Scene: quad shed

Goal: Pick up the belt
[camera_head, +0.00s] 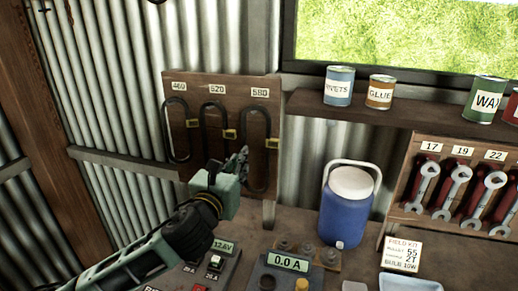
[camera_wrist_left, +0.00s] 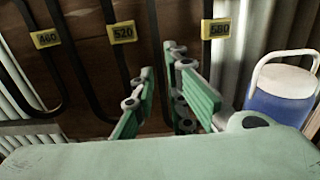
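Three black belts hang in long loops on a brown board (camera_head: 240,85) with labels 460, 520 and 580. They are the 460 belt (camera_head: 166,130), the 520 belt (camera_head: 203,126) and the 580 belt (camera_head: 270,125), each with a yellow tag. My left gripper (camera_head: 240,158) is in front of the board, near the lower parts of the 520 and 580 belts, hiding some of them. In the left wrist view its green fingers (camera_wrist_left: 166,72) are apart, with the left strand of the 580 belt (camera_wrist_left: 162,25) seen between them. Contact cannot be told. My right gripper is out of view.
A blue cooler (camera_head: 347,210) with a white lid stands right of the board on the bench. Meters (camera_head: 285,270) sit in front. A wrench rack (camera_head: 455,180) and a shelf with cans (camera_head: 340,88) are at the right.

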